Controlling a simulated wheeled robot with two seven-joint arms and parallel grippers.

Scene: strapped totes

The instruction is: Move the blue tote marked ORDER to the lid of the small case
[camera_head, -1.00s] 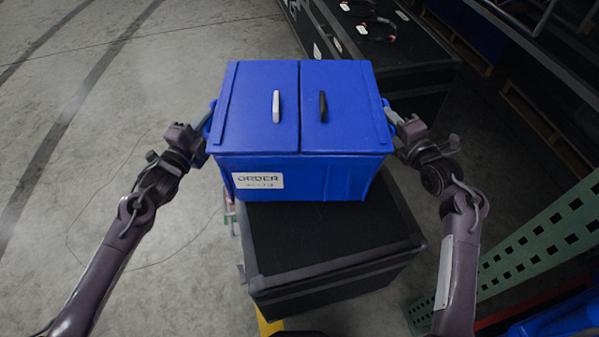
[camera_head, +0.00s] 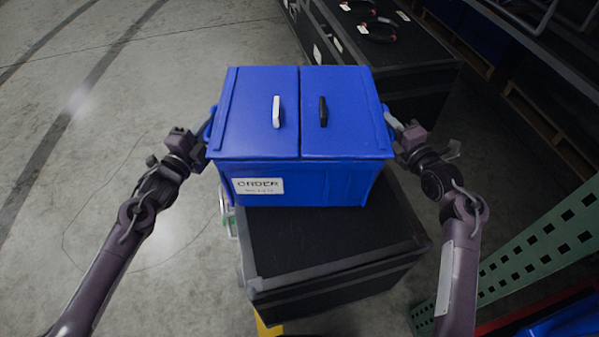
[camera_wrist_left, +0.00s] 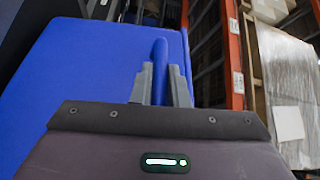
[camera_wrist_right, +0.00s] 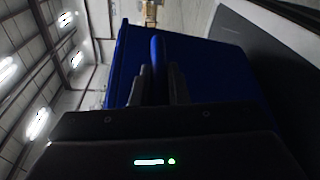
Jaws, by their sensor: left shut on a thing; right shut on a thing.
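The blue tote (camera_head: 300,184) has a white ORDER label (camera_head: 258,186) on its front and two lid halves, one with a white handle and one with a black handle. My left gripper (camera_head: 207,132) is shut on the tote's left side handle, which shows between the fingers in the left wrist view (camera_wrist_left: 161,72). My right gripper (camera_head: 395,125) is shut on the right side handle, also seen in the right wrist view (camera_wrist_right: 157,70). The tote looks level, over the far part of a black case lid (camera_head: 320,240). Whether its bottom touches the lid is hidden.
A larger black case (camera_head: 400,70) with headphone-like items (camera_head: 378,28) on top stands behind, to the right. A green perforated beam (camera_head: 540,245) runs at the right. A pallet (camera_head: 545,125) lies at the far right. The concrete floor at left is clear.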

